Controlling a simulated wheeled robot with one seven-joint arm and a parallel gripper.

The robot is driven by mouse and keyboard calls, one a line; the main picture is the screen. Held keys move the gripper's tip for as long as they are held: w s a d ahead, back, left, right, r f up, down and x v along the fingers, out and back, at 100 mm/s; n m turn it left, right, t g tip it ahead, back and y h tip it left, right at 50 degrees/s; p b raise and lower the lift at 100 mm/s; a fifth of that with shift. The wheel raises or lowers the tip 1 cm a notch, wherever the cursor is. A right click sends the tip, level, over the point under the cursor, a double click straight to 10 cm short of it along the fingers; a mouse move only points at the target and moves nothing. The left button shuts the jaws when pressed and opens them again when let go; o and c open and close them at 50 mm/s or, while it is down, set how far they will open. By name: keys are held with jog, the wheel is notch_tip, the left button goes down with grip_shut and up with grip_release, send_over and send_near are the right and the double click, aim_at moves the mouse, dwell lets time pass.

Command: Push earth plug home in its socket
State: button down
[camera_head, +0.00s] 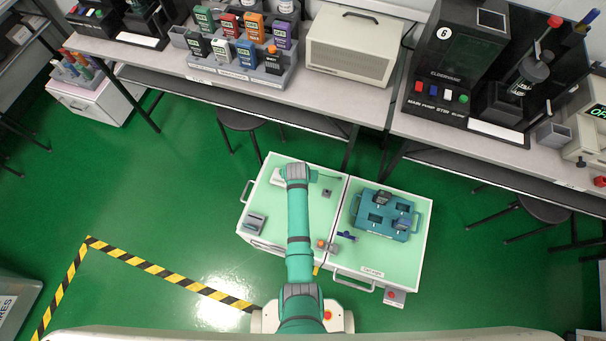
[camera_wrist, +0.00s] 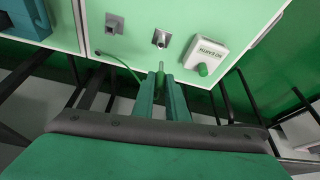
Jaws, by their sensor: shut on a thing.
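In the wrist view my gripper (camera_wrist: 160,92) is shut on a small green plug (camera_wrist: 161,76), which stands between the teal fingertips. A thin green lead (camera_wrist: 118,61) curves away from it to the left. A white box (camera_wrist: 206,52) with an upside-down label ending in EARTH lies to the right, with a round green part (camera_wrist: 203,70) on its near edge. The plug is left of this green part and apart from it in the picture. A grey metal block (camera_wrist: 161,39) stands just beyond the plug. I cannot tell whether the plug touches any socket.
A second grey block (camera_wrist: 114,23) stands to the left. In the head view the pale green bench top (camera_head: 268,222) also bears a grey device (camera_head: 255,223). A blue tray (camera_head: 375,222) with dark testers sits on the right half. Desks with equipment line the back.

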jog(key=shift+d, duration=0.25)
jog(key=shift+f, duration=0.1)
jog(key=shift+w+f, duration=0.1)
jog(key=shift+f, duration=1.65)
jog(key=shift+w+f, duration=0.1)
jog(key=shift+f, duration=0.3)
jog(key=shift+a, duration=0.1)
jog(key=shift+f, duration=0.4)
